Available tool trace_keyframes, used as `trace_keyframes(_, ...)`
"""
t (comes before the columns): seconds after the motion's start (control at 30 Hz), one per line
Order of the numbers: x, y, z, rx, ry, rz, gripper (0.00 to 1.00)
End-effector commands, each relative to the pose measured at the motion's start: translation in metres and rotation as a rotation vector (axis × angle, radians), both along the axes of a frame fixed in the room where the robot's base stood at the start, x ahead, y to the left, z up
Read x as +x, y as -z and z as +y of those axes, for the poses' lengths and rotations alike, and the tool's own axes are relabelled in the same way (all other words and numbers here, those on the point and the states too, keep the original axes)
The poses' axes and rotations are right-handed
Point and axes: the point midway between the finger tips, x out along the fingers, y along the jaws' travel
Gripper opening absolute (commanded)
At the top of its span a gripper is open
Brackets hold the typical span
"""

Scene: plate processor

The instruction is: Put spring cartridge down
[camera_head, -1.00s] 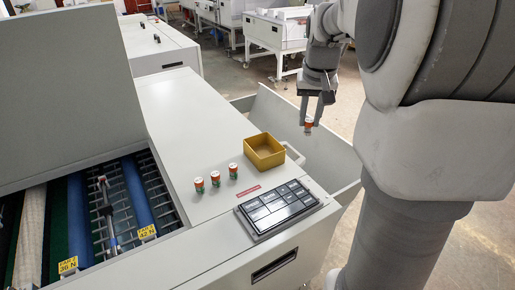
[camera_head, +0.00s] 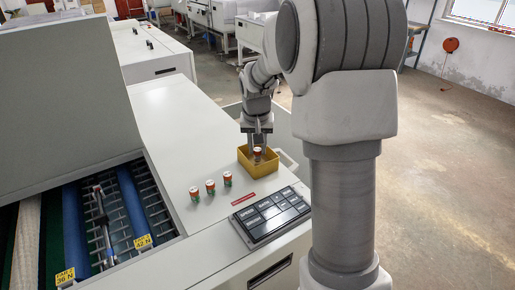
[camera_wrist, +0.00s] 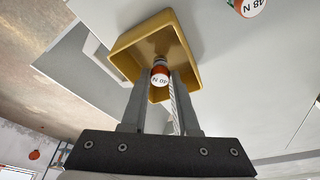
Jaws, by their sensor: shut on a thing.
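A spring cartridge (camera_head: 258,152) with an orange and white top is between my gripper's fingers. In the wrist view its white cap (camera_wrist: 159,79) shows a printed label, seemingly "40 N". My gripper (camera_head: 257,147) is shut on it, over the yellow box (camera_head: 262,171). In the wrist view the cartridge is at the opening of the yellow box (camera_wrist: 124,47), between its walls. I cannot tell whether it touches the box floor. The fingers (camera_wrist: 158,90) still flank it.
Several similar cartridges, one of them at the right (camera_head: 227,179), stand upright left of the box. A black key panel (camera_head: 270,215) lies in front of the box. An open bay with blue rollers (camera_head: 133,205) is at the left. The white top behind the box is clear.

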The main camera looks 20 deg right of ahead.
Motion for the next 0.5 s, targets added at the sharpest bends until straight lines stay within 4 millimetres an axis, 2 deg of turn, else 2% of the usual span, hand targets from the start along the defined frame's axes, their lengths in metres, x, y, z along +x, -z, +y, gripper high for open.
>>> trace_keyframes(0.1,0.0,0.0092,-0.0001,0.0,0.001,0.0,0.0)
trace_keyframes(0.47,0.0,0.0143,-0.0002,0.0,0.0,-0.001,0.0)
trace_keyframes(0.5,0.0,0.0144,-0.0003,0.0,0.0,-0.001,0.3)
